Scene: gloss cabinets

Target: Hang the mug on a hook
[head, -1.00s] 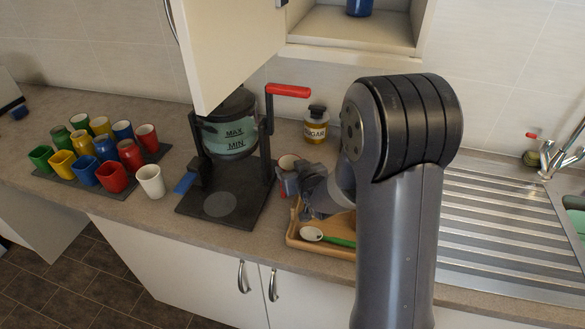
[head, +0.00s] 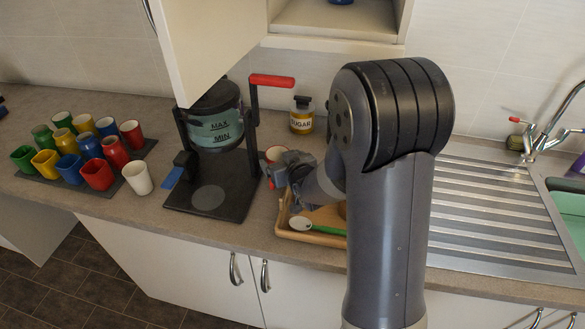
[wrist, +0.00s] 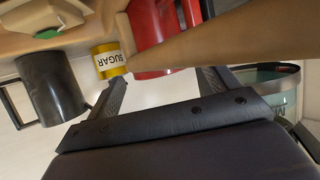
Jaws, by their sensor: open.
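A cup with a pale inside (head: 275,154) stands on the counter behind my gripper, partly hidden by it. The wrist view shows a close red rounded object (wrist: 152,35), possibly that cup, and a dark cylinder (wrist: 52,88) with a loop like a mug handle at its left. I cannot tell which is the task's mug. My gripper (head: 272,172) is low over the counter, between the black press and the wooden tray. In the wrist view its two dark fingers (wrist: 160,80) are apart, with nothing clearly held between them. I make out no hook.
Several coloured cups stand on a dark mat (head: 40,178) at left, with a white cup (head: 137,178) beside it. The press (head: 215,135) has a red handle. A sugar jar (head: 301,116) stands behind. An open cabinet door (head: 205,45) overhangs. The tray (head: 318,238) holds a spoon.

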